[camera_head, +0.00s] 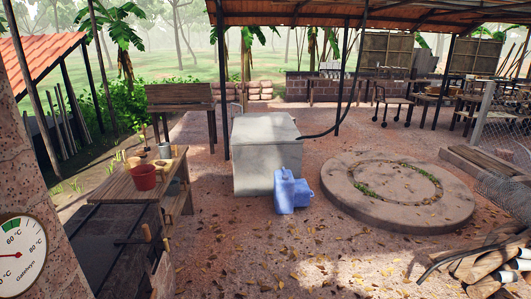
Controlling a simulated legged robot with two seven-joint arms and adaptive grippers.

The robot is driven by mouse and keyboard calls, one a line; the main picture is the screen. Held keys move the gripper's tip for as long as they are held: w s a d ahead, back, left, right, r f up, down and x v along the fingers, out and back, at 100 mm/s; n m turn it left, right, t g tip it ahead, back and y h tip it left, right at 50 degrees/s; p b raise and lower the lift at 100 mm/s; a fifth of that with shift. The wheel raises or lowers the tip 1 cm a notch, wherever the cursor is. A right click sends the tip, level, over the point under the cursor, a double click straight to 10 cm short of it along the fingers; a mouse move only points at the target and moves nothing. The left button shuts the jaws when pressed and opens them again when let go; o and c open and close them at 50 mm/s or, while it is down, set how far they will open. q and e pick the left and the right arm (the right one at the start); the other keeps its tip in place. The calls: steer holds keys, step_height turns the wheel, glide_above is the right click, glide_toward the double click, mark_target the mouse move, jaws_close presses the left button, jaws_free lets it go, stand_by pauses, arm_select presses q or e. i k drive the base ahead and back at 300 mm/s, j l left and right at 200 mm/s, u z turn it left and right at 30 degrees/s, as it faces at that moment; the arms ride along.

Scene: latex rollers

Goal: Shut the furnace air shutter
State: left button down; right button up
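A rough brick wall or pillar (18,190) fills the left edge, with a round white dial gauge (22,255) on it marked 60 and 80 °C. Its red needle points left. I cannot tell whether any of these belongs to the furnace air shutter, and no shutter is clearly seen. Neither of my grippers is in view.
A wooden bench (115,188) holds a red pot (143,178) and small tools. A pale grey box tank (262,150), blue jerrycan (292,190) and round concrete slab (398,205) stand beyond. Logs (490,265) lie lower right. Leaf-strewn ground (300,250) in front is open.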

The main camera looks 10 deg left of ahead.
mark_target(158, 247)
steer(key=i+u, duration=0.1)
steer(key=i, duration=1)
steer(key=i+l, duration=0.2)
steer(key=i, duration=0.85)
steer(key=j+u, duration=0.05)
